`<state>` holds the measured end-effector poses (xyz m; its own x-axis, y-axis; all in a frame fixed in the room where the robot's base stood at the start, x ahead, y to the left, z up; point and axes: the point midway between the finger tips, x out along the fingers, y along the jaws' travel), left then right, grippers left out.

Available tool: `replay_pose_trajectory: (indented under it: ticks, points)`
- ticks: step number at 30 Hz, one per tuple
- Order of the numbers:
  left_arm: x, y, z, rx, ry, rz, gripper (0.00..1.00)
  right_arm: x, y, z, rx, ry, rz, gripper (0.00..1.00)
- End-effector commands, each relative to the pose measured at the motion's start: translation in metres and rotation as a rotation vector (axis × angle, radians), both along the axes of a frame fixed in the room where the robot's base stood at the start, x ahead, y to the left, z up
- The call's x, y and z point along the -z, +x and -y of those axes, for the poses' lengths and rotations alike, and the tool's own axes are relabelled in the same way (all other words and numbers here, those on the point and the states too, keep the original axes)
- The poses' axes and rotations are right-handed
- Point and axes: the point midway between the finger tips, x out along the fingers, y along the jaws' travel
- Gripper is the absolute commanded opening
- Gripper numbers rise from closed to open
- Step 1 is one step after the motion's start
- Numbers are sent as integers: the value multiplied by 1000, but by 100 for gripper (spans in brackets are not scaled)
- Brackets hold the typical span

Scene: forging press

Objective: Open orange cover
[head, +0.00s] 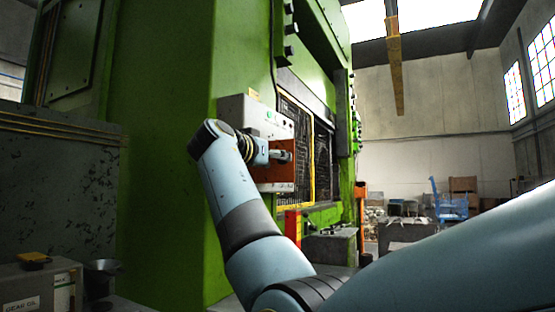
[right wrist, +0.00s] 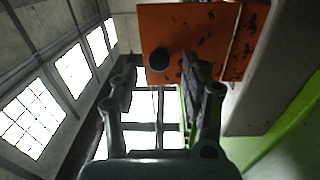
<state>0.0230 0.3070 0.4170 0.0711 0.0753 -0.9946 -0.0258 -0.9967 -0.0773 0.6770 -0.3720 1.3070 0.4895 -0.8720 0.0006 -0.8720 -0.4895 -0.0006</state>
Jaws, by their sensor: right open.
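The orange cover (head: 274,177) is on the lower part of a grey box on the green press. It looks closed in the head view. In the right wrist view the cover (right wrist: 205,35) fills the top, scuffed with dark marks, and carries a round dark knob (right wrist: 159,62). My right gripper (head: 287,156) is in front of the cover in the head view and hides part of it. In the right wrist view this gripper (right wrist: 160,74) is open, and the knob appears between its fingertips. I cannot tell whether they touch it. My left gripper is not in view.
The grey control box (head: 262,116) with small buttons sits above the cover. The green press (head: 165,150) rises beside it. A dark mesh guard with a yellow frame (head: 312,160) stands right of the box. A gear oil box (head: 40,287) is at lower left.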

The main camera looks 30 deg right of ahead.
Motion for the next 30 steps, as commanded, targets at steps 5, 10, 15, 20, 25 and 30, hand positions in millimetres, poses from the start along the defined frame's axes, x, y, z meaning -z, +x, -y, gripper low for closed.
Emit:
replay_pose_trajectory:
  ticks: [5, 10, 15, 20, 25, 30]
  points:
    - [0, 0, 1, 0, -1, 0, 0, 1, -16, -30, -3, 3, 1, 46]
    - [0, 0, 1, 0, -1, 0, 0, 0, -25, -46, -2, 1, 0, 46]
    - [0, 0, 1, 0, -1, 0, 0, 0, -27, -49, 0, 0, 0, 46]
    - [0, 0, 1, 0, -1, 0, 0, 0, -27, -49, 0, 0, 0, 46]
    - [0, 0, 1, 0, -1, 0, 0, 0, -27, -49, 0, 0, 0, 46]
    - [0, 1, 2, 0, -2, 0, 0, 25, -26, -47, 2, -2, -40, 46]
